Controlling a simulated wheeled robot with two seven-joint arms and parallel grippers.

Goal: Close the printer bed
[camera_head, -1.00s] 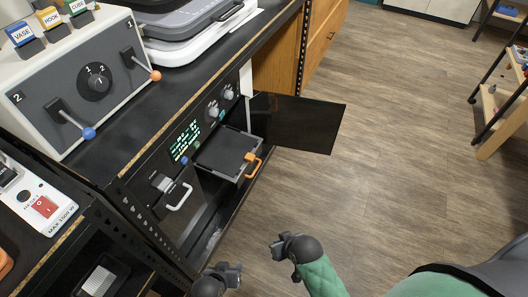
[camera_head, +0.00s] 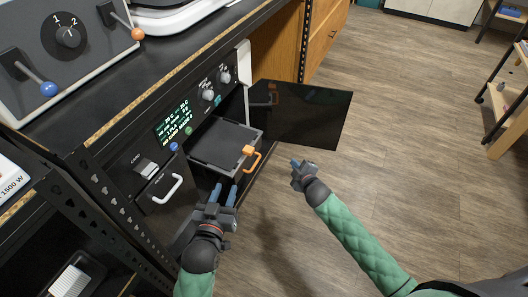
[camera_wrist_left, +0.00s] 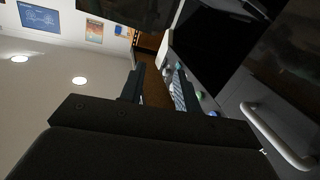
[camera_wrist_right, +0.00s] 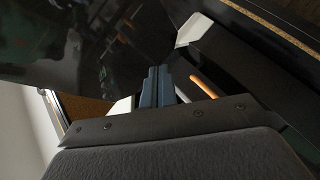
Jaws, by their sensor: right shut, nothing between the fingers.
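The printer bed (camera_head: 222,146) is a dark flat tray with an orange handle (camera_head: 250,158), and it sticks out of the front of the printer (camera_head: 176,142). The printer's dark door (camera_head: 308,114) stands swung open to the right of the bed. My left gripper (camera_head: 223,194) is just in front of and below the bed, with its two fingers apart and nothing between them. The fingers also show apart in the left wrist view (camera_wrist_left: 158,88). My right gripper (camera_head: 297,167) is right of the bed, in front of the open door, shut and empty. Its fingers are together in the right wrist view (camera_wrist_right: 157,86).
A white handle (camera_head: 174,188) is on a dark panel left of the bed. Knobs (camera_head: 207,95) and a lit screen (camera_head: 172,122) are above the bed. A lever box (camera_head: 60,50) stands on the bench. The floor (camera_head: 400,170) at right is clear.

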